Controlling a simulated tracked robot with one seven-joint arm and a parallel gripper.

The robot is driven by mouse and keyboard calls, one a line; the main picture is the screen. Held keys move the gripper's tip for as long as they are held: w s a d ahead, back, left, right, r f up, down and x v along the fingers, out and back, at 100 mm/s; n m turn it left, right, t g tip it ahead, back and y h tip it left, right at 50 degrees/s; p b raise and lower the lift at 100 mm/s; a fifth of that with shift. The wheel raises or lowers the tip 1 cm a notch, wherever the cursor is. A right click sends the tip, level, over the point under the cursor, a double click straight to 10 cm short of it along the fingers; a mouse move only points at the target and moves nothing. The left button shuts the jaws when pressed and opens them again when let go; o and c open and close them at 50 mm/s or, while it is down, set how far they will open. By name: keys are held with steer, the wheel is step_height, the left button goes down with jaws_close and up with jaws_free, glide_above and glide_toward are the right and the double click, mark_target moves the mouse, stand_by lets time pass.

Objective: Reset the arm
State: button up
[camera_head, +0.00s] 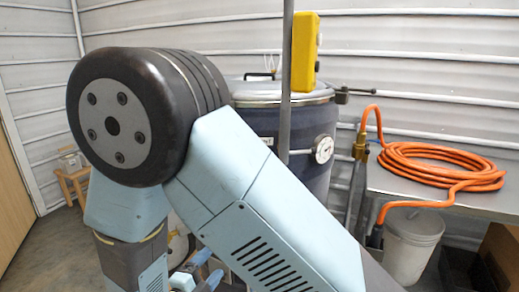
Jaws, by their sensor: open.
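My arm fills the left and middle of the head view. A large dark round joint is at upper left, and pale blue links run down from it, one to the lower left and one to the lower right. My gripper cannot be made out; the arm's far end is hidden or out of the picture. Small pale blue and white parts show low between the links, too covered to identify. The arm hides much of the floor and the lower part of the hopper-like drum (310,122) behind it.
A grey post (286,70) with a yellow box (304,52) stands before the drum. A dial gauge (322,148) sits on the drum. An orange hose (430,165) lies coiled on a metal bench (385,183). A white bucket (411,245) stands below. A wooden stool (73,183) is far left.

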steer(key=w+d+r+m+g+h, duration=0.15)
steer(key=d+r+m+g, duration=0.5)
steer(key=d+m, duration=0.65)
steer(key=w+d+r+m+g+h, duration=0.1)
steer(key=w+d+r+m+g, duration=0.1)
steer(key=d+r+m+g, duration=0.75)
steer(key=s+d+r+m+t+y, duration=0.3)
steer(key=s+d+r+m+y, duration=0.1)
steer(key=m, duration=1.1)
steer(key=s+d+r+m+t+y, duration=0.2)
steer(key=s+d+r+m+y, duration=0.3)
steer(key=d+m, duration=0.4)
steer(key=shift+s+d+r+m+t, duration=0.15)
steer(key=shift+s+d+m+t, duration=0.4)
steer(key=shift+m, duration=2.5)
steer(key=shift+s+a+y, duration=0.2)
steer(key=shift+a+y, duration=0.05)
